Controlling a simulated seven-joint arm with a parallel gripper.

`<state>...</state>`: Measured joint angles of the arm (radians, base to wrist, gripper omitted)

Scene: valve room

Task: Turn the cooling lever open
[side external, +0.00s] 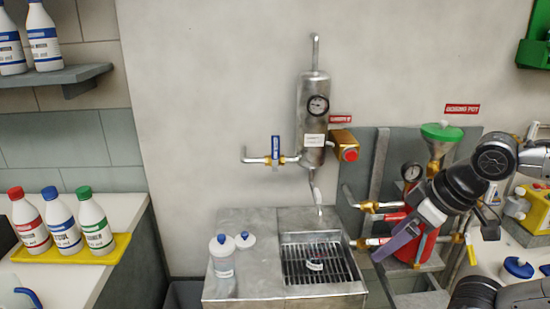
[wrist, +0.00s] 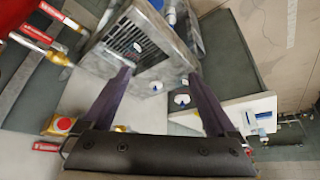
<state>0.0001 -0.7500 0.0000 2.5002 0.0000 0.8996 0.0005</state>
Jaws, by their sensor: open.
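The lever that best fits the cooling lever is the blue one (side external: 275,150) in the side view. It stands upright across a horizontal steel pipe with brass fittings, left of the steel tank (side external: 312,100) with a gauge. Its writing is too small to read. I cannot make it out in the wrist view. My gripper (side external: 391,250) is at the lower right of the side view, in front of the red pot, well apart from the blue lever. In the wrist view my gripper (wrist: 156,76) has its two purple fingers spread, with nothing held between them.
The red pot (side external: 425,238) with pipes stands right. The wall around the lever is clear.

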